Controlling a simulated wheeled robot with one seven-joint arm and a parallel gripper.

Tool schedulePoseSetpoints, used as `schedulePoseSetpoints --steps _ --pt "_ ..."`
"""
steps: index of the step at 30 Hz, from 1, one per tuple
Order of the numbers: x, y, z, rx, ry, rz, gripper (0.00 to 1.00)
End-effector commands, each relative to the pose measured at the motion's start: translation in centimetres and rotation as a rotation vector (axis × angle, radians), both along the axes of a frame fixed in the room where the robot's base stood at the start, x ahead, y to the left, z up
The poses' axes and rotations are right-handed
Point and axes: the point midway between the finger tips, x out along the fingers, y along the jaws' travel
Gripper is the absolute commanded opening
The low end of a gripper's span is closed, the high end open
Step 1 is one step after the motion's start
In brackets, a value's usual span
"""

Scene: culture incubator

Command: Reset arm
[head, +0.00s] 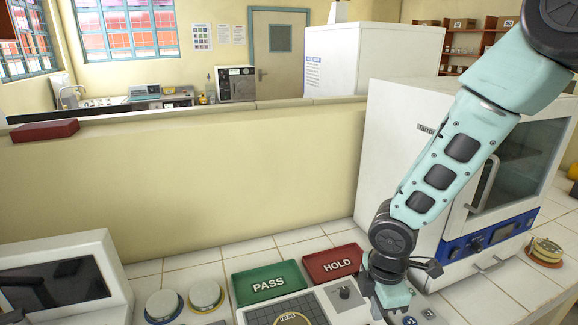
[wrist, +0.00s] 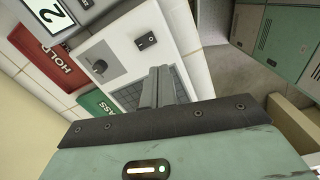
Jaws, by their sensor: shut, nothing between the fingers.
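My arm comes down from the top right in the head view, in front of the white incubator (head: 388,130). My gripper sits low at the bottom of that view, beside the white control box (head: 329,298). In the wrist view my gripper (wrist: 162,74) has its two grey fingers together with nothing between them. They show over the control box (wrist: 120,50), near its dark knob and black switch. I cannot tell whether they touch it.
A green PASS tray (head: 269,283) and red HOLD tray (head: 333,264) lie left of the gripper. Round stacks (head: 205,296) and a white-framed screen (head: 60,284) stand further left. Another round stack (head: 544,252) is at right. Tiles at the lower right are mostly clear.

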Motion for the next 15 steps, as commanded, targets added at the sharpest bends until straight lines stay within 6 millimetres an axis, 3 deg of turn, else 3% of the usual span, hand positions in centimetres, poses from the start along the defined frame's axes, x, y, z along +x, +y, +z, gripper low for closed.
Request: schedulePoseSetpoints --steps 9,15 --pt "-9.4 3.4 5.8 0.021 -0.033 -0.569 0.00" --pt "-15.3 4.4 7.4 0.065 -0.001 -0.850 0.00"
